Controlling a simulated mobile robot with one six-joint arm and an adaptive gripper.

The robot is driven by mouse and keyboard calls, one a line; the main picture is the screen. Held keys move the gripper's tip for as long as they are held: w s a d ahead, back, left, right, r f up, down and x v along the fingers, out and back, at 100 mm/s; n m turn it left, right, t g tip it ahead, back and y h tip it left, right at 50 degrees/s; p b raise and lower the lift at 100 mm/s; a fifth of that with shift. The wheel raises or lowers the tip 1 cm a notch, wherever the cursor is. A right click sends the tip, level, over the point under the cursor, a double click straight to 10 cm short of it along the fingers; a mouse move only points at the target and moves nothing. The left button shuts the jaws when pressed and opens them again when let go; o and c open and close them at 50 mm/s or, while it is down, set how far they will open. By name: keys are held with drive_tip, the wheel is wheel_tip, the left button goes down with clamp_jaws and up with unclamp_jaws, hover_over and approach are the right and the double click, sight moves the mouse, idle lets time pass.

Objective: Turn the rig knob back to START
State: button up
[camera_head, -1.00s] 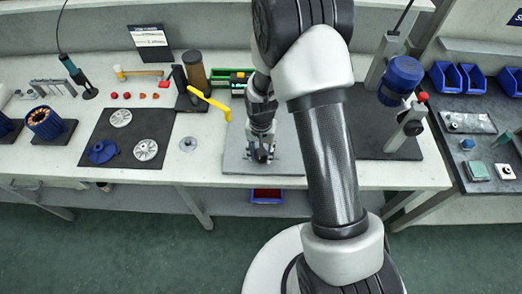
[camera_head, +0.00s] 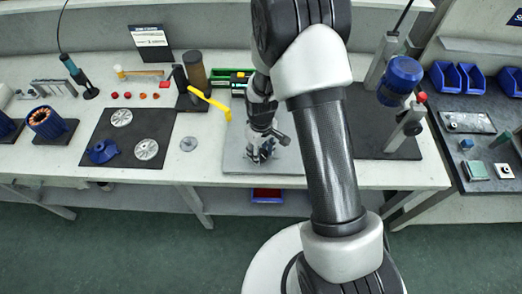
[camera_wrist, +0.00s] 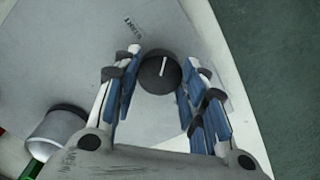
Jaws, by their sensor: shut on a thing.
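The rig knob (camera_wrist: 153,79) is round and black with a white pointer line, and sits on the pale grey rig plate (camera_wrist: 85,55) in the wrist view. The line points almost straight up in that view. The START label (camera_wrist: 133,27) is printed on the plate, up and left of the knob, so the line points to the right of it. My gripper (camera_wrist: 164,66) has its blue-padded fingers on either side of the knob and is shut on it. In the head view my gripper (camera_head: 262,155) is low over the rig plate (camera_head: 235,165); it hides the knob there.
A blue motor (camera_head: 402,76) on a stand is at right. In the wrist view a grey cylinder (camera_wrist: 57,127) stands at lower left.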

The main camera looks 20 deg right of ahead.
sight(261, 154)
drive_tip(key=n, duration=0.4)
drive_tip(key=shift+n, duration=2.6)
drive_tip(key=o, duration=1.1)
drive_tip(key=shift+c, duration=0.2)
wheel_tip(261, 154, up, 12)
drive_tip(key=shift+r, duration=0.1)
